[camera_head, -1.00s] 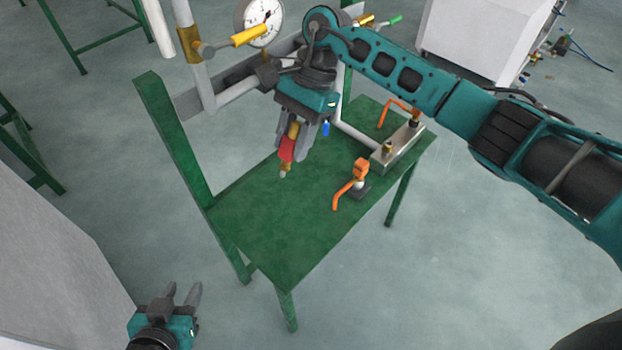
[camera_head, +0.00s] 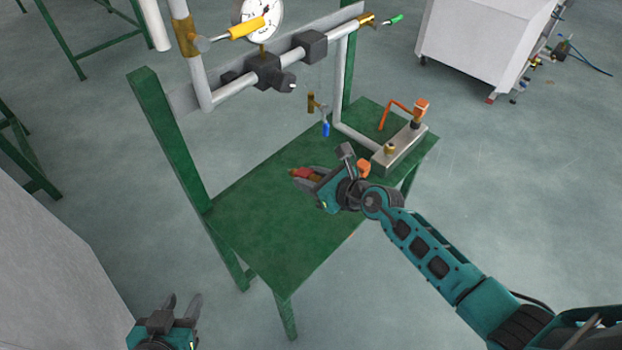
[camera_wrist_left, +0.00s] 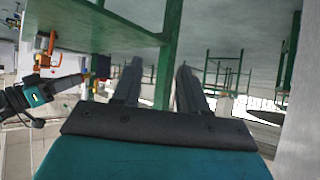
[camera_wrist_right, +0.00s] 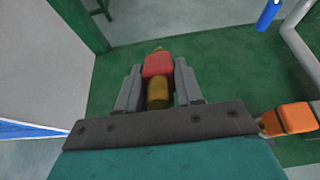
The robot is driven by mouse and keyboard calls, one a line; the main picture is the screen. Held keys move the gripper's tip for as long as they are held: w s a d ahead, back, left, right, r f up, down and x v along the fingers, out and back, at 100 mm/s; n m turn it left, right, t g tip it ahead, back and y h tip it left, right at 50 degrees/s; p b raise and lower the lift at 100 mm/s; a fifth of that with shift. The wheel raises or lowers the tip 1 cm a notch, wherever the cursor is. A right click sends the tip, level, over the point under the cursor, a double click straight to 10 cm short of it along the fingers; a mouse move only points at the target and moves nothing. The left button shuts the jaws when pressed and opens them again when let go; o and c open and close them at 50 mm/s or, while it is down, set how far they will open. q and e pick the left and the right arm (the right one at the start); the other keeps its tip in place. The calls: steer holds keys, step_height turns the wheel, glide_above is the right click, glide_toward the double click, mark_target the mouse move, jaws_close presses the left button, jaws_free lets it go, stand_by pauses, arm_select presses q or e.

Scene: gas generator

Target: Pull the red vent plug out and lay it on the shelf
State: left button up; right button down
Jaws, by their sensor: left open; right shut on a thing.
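The red vent plug (camera_head: 304,173), red with brass ends, is between the fingers of my right gripper (camera_head: 303,176). In the right wrist view the plug (camera_wrist_right: 158,66) shows between the two fingers, and the gripper (camera_wrist_right: 160,88) is shut on it. It is over the green shelf (camera_head: 270,235); I cannot tell whether the plug touches the surface. My left gripper (camera_head: 184,300) is open and empty at the lower left, away from the shelf. Its two spread fingers also show in the left wrist view (camera_wrist_left: 160,85).
Pipework with a dial gauge (camera_head: 262,18), a yellow-handled valve (camera_head: 246,28) and a blue-handled valve (camera_head: 326,128) stands at the back. A metal block (camera_head: 398,150) with orange handles sits at the shelf's right. The front and left of the shelf are clear.

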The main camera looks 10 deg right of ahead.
arm_select(q)
steer(key=shift+w+r, duration=0.15)
arm_select(e)
steer(key=shift+d, duration=0.1)
step_height(320, 180, down, 8)
steer(key=b, duration=0.6)
steer(key=shift+f+b, duration=0.2)
steer(key=shift+b, duration=0.2)
arm_select(q)
steer(key=shift+h, duration=0.4)
steer(key=d+f, duration=0.1)
steer(key=f, duration=0.1)
steer(key=w+d+f, duration=0.1)
steer(key=shift+w+d+f, duration=0.15)
steer(key=shift+d+f, duration=0.15)
steer(key=shift+f, duration=0.05)
arm_select(e)
steer(key=shift+f, duration=0.3)
arm_select(q)
steer(key=shift+w, duration=0.1)
arm_select(e)
steer(key=c, duration=0.6)
jaws_free()
steer(key=shift+c, duration=0.2)
arm_select(q)
steer(key=shift+a, duration=0.1)
